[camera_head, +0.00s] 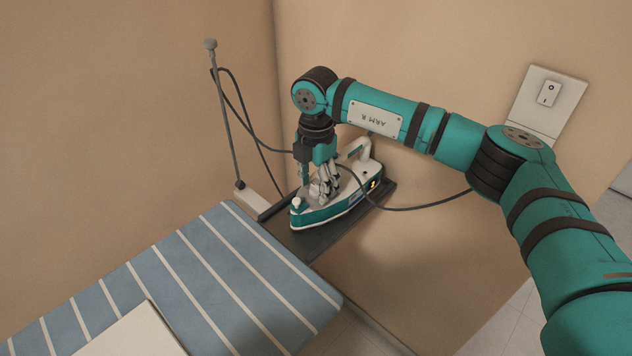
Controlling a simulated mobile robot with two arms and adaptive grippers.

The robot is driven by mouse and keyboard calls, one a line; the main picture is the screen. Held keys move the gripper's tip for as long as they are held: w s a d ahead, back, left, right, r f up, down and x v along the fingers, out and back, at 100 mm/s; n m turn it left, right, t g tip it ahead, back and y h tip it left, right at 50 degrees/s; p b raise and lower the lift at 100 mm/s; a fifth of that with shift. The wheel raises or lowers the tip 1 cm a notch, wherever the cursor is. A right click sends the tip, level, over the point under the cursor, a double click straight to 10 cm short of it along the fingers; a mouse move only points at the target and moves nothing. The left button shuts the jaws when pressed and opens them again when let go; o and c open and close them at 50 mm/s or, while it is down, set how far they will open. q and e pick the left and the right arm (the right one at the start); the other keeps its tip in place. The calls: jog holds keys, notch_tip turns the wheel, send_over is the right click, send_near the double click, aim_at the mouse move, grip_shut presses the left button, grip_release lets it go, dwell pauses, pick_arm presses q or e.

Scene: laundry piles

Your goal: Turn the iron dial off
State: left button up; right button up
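The iron (338,205), teal and white, sits flat on a dark rest (301,244) at the far end of the ironing board. A small orange light shows near its rear. My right gripper (325,192) reaches down from above with its fingers at the top of the iron, below the handle's front. The fingers cover the spot where a dial would be, so I cannot make out the dial or its setting. Whether the fingers are closed on it is too small to tell. My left gripper is out of view.
The blue and white striped ironing board (230,262) fills the lower left, with a pale flat item (135,335) on it. A thin cord pole (226,120) stands behind. A dark cord (420,207) loops right of the iron. A wall switch (549,92) is at upper right.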

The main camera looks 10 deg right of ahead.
aim_at(316, 186)
notch_tip(316, 186, up, 12)
dwell(0.6)
